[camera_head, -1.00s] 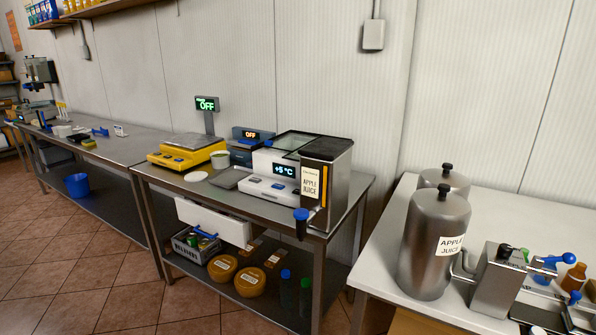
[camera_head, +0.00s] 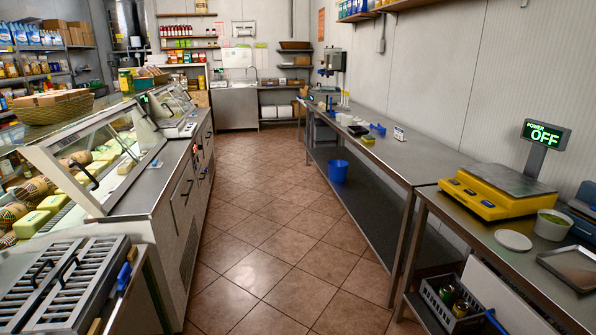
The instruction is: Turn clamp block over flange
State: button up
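I cannot pick out the clamp block or the flange in the head view. Small items lie on the long steel bench (camera_head: 400,158), among them a blue-handled item (camera_head: 377,128) and a yellow-green block (camera_head: 368,140). A grey machine (camera_head: 332,62) stands at the bench's far end, too small to make out its parts. My gripper is not in view.
A tiled aisle (camera_head: 262,235) runs clear between the glass cheese counter (camera_head: 100,165) on the left and the benches on the right. A yellow scale (camera_head: 495,190) with an "OFF" display is on the near right bench. A blue bucket (camera_head: 338,171) is on the lower shelf.

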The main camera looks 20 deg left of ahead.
aim_at(125, 271)
jog(key=i+j+u, duration=0.1)
jog(key=i+u, duration=0.15)
jog(key=u, duration=0.15)
jog(key=i+u, duration=0.4)
jog(key=i+l+u, duration=0.1)
jog(key=u, duration=0.35)
jog(key=i+l+u, duration=0.2)
jog(key=u, duration=0.2)
jog(key=i+l+u, duration=0.25)
jog(key=u, duration=0.15)
jog(key=i, duration=0.05)
